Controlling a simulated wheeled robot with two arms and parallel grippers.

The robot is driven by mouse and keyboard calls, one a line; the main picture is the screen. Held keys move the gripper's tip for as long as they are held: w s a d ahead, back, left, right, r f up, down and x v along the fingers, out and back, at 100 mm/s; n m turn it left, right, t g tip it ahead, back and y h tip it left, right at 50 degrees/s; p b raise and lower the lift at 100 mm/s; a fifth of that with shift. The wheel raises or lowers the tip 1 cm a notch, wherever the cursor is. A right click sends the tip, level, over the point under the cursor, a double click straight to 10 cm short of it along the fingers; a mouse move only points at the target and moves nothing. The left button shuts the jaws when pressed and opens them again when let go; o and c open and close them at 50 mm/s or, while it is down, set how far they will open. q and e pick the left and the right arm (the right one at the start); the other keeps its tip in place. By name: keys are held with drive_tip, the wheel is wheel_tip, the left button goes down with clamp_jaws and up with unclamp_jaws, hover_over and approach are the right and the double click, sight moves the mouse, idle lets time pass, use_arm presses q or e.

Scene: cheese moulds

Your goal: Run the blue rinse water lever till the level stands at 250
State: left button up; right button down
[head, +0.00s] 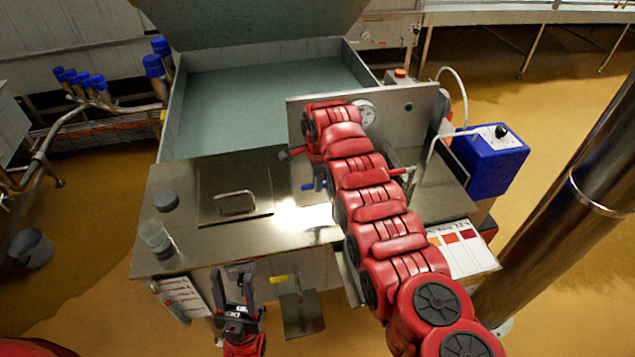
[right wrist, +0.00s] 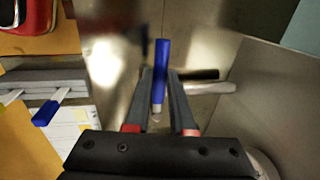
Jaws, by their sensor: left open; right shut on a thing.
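The blue lever (right wrist: 161,72) stands between the two dark fingers of my right gripper (right wrist: 160,105), which is shut on it in the right wrist view. In the head view my red right arm reaches up and left across the steel worktop and hides most of the right gripper and lever. A small blue piece (head: 314,186) shows left of the arm. My left gripper (head: 234,284) is open and empty in front of the worktop's front edge. A round dial (head: 365,112) sits on the upright steel panel; its reading is too small to make out. No readable water level shows.
A large open steel vat (head: 265,95) lies behind the worktop. A clear jar (head: 156,240) and a dark round lid (head: 166,201) stand at the worktop's left. A blue box (head: 490,165) stands right of the panel, and a thick steel post (head: 560,205) rises further right.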

drive_tip(key=c, duration=0.8)
unclamp_jaws()
drive_tip(key=shift+a, duration=0.1)
drive_tip(key=shift+o, duration=0.2)
drive_tip(key=shift+r, duration=0.1)
drive_tip(key=s+d+r+p, duration=0.1)
drive_tip(key=s+r+p, duration=0.2)
drive_tip(key=r+p, duration=0.5)
drive_tip(key=shift+r, duration=4.45)
